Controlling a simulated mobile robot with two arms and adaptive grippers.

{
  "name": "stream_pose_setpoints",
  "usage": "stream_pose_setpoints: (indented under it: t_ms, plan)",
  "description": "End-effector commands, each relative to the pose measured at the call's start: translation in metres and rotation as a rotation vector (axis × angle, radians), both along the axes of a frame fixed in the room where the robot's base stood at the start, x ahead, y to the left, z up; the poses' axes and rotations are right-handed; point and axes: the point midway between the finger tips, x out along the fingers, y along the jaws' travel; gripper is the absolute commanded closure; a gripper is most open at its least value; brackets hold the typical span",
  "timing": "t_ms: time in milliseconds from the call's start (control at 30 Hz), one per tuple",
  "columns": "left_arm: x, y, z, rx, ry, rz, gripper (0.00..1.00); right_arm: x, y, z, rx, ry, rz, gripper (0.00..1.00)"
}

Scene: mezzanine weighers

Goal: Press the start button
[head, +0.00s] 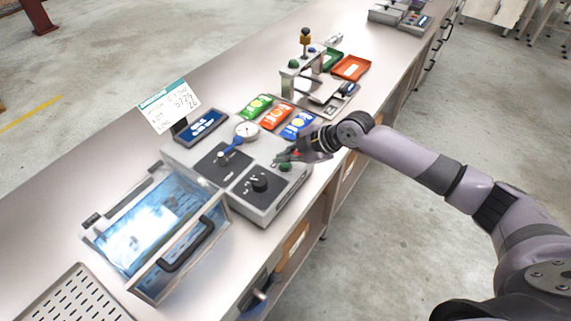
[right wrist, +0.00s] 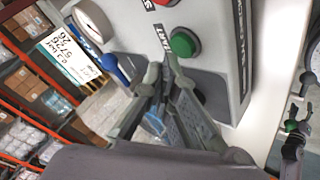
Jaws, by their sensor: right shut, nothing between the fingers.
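The grey control box (head: 230,165) sits on the long bench. Its green start button (right wrist: 185,42) stands beside the lettering of a label in the right wrist view. The green button also shows in the head view (head: 285,167), just under my right gripper (head: 283,157). In the right wrist view my right gripper (right wrist: 164,68) is shut and empty, its fingertips beside the green button; I cannot tell whether they touch the box. A red button (right wrist: 169,2) is cut off at the top edge. My left gripper is not in view.
A black knob (head: 259,183), a blue-handled lever (head: 233,145) and a dial (head: 247,130) are on the box. A clear-lidded case (head: 205,240) stands to the left. Colored packets (head: 298,124) lie behind the box. A sign (head: 169,105) stands at the back.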

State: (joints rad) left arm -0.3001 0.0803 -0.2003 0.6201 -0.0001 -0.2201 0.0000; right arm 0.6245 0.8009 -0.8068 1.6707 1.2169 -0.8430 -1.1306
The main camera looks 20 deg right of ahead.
Motion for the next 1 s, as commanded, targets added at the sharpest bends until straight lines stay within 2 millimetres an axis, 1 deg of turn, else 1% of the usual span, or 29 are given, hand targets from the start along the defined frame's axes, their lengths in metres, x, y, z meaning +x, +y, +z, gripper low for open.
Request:
stream_pose_setpoints:
  t_ms: [100, 533, 1000]
  plan:
    - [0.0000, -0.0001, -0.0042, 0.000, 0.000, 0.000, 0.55, -0.0002, 0.0001, -0.0056, 0.000, 0.000, 0.000, 1.00]
    - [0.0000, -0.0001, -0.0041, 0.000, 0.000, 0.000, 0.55, 0.0000, 0.0002, -0.0056, 0.000, 0.000, 0.000, 1.00]
    - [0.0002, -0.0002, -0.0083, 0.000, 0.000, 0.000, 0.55, -0.0001, 0.0002, -0.0115, 0.000, 0.000, 0.000, 1.00]
